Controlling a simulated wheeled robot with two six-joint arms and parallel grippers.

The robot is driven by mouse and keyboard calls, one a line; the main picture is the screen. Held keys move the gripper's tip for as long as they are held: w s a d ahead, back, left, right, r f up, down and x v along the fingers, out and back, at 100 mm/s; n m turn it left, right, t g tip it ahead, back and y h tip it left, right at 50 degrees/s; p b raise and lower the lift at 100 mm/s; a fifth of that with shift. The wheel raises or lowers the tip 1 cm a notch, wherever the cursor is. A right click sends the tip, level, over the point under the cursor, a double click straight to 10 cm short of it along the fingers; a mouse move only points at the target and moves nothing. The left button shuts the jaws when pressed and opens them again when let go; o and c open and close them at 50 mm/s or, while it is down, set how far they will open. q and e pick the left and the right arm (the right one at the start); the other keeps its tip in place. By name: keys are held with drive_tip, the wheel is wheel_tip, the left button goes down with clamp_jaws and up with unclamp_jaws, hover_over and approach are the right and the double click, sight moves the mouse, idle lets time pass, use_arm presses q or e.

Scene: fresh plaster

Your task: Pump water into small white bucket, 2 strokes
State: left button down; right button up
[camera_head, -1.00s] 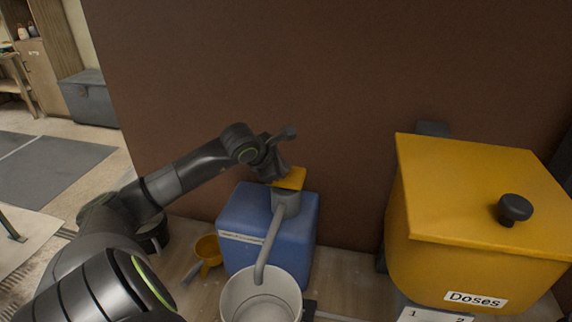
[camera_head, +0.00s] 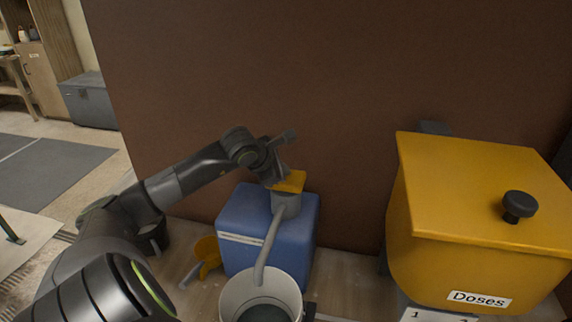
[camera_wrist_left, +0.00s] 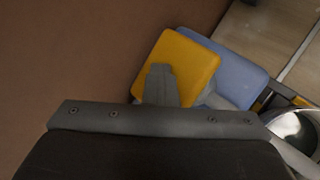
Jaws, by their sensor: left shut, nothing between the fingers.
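The small white bucket (camera_head: 229,297) stands under the end of the grey spout (camera_head: 268,250), and a dark grey surface shows inside it. The spout comes from the pump on the blue container (camera_head: 243,220). The pump has a yellow top plate (camera_head: 292,181). My left gripper (camera_head: 277,178) is shut with nothing between its fingers, and its tips are at the plate. In the left wrist view the closed fingers (camera_wrist_left: 160,82) lie over the yellow plate (camera_wrist_left: 183,62); whether they touch it is hard to tell. My right gripper is out of view.
A yellow bin (camera_head: 430,200) labelled "Doses", with a black knob, stands at the right. A yellow scoop (camera_head: 207,250) lies left of the blue container. A brown wall (camera_head: 330,90) rises close behind.

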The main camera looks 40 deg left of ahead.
use_arm(q)
drive_tip(key=shift+r+p, duration=1.15)
drive_tip(key=shift+r, duration=1.55)
drive_tip(key=shift+w+r+p, duration=0.1)
drive_tip(key=shift+r+p, duration=0.2)
drive_tip(key=shift+r, duration=0.3)
wheel_tip(320, 180, up, 4)
drive_tip(key=shift+f+p, duration=0.1)
drive_tip(key=shift+p, duration=0.5)
idle(0.6)
